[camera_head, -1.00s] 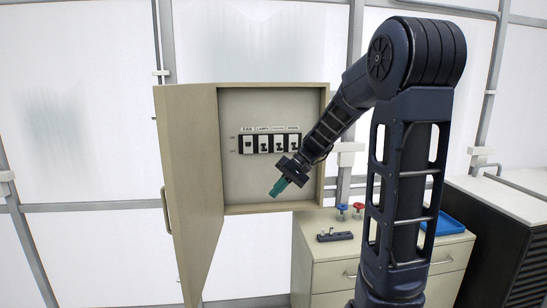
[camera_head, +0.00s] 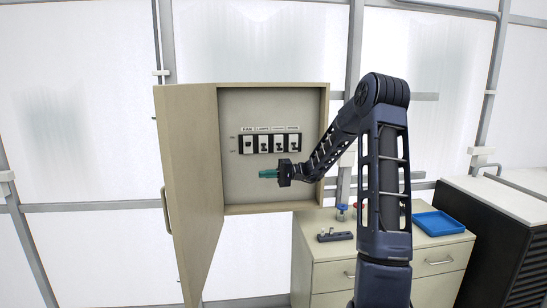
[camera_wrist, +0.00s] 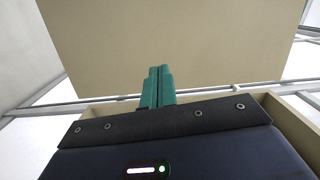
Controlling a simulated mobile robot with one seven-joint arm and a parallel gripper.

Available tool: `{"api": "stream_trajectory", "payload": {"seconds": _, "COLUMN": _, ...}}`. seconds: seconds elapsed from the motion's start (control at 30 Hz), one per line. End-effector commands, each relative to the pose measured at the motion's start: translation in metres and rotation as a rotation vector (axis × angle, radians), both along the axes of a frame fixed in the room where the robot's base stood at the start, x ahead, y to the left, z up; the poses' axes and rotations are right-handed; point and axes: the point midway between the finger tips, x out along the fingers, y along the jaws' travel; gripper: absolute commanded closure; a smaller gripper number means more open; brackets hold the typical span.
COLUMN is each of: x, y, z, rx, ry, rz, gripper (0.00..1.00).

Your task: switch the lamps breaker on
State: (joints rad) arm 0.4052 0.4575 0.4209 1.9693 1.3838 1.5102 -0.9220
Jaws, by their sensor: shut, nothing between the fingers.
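The lamps breaker (camera_head: 263,145) is the second switch from the left in a row inside the open beige breaker box (camera_head: 268,209). Its label, "LAMPS", is above it. Its lever looks low, but it is too small for me to be sure of its position. My gripper (camera_head: 264,174) is shut and empty, its green fingers pointing left, below the breaker row and apart from it. In the wrist view the closed green fingers (camera_wrist: 158,75) point toward a plain beige panel; no breaker shows there.
The box door (camera_head: 188,180) stands open at the left. Below right, a beige cabinet (camera_head: 325,277) carries a small dark fixture (camera_head: 335,236), a blue-topped knob (camera_head: 342,209) and a blue tray (camera_head: 438,223). A dark slatted unit (camera_head: 500,240) stands at the far right.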

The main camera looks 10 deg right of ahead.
Motion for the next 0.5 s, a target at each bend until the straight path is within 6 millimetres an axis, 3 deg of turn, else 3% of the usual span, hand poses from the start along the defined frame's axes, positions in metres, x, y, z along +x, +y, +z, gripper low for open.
{"api": "stream_trajectory", "payload": {"seconds": 0.5, "x": 0.104, "y": -0.057, "z": -0.026, "rx": 0.432, "ry": -0.07, "rz": -0.234, "gripper": 1.0}}
